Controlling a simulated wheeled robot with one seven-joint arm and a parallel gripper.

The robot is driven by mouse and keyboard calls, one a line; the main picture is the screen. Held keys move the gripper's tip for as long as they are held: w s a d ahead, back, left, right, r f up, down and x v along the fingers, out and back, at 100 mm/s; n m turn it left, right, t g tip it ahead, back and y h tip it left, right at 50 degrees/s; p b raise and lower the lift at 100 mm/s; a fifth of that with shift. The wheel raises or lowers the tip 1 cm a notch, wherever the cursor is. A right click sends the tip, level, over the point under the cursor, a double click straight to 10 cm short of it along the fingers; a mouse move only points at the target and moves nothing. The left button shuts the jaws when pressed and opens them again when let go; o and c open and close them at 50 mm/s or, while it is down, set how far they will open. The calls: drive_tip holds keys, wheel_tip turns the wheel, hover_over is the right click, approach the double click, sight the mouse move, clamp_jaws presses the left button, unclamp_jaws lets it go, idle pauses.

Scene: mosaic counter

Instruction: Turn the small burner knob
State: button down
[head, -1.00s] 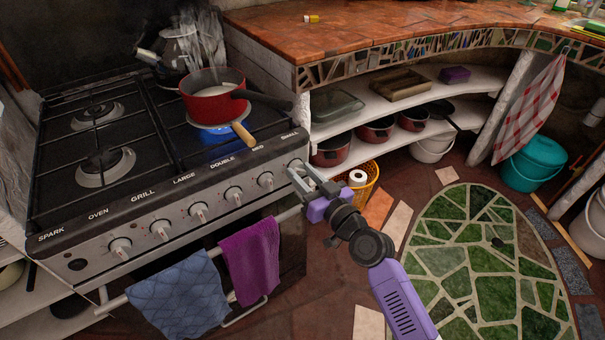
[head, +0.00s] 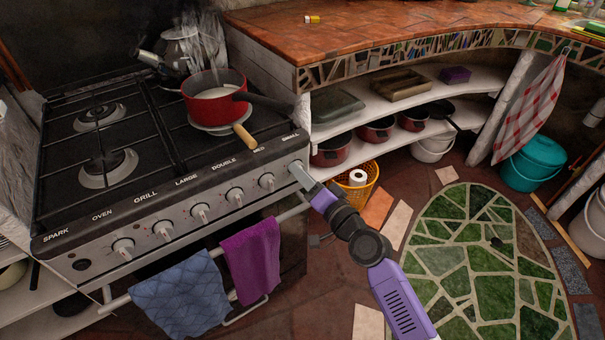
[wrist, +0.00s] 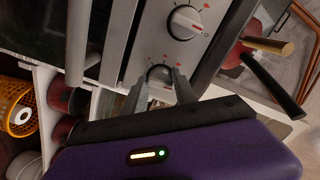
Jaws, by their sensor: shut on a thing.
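The small burner knob (wrist: 160,72) is the last knob at the right end of the stove's front panel. In the wrist view its round dark face shows between the two fingers. My gripper (wrist: 161,84) is shut on the knob, one finger on each side. In the head view my gripper (head: 296,169) reaches the panel's right end and hides most of the knob. A red pot (head: 232,77) with pale liquid stands on the front right burner (head: 217,130), and no blue flame shows under it.
A purple towel (head: 251,262) and a blue cloth (head: 180,297) hang on the oven rail, left of my arm. More knobs (head: 266,181) line the panel. A yellow basket (head: 364,192) stands on the floor behind my gripper.

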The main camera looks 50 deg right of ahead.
drive_tip(key=shift+m, duration=0.6)
drive_tip(key=c, duration=1)
unclamp_jaws()
drive_tip(key=b+v, duration=0.1)
drive_tip(key=v, duration=0.7)
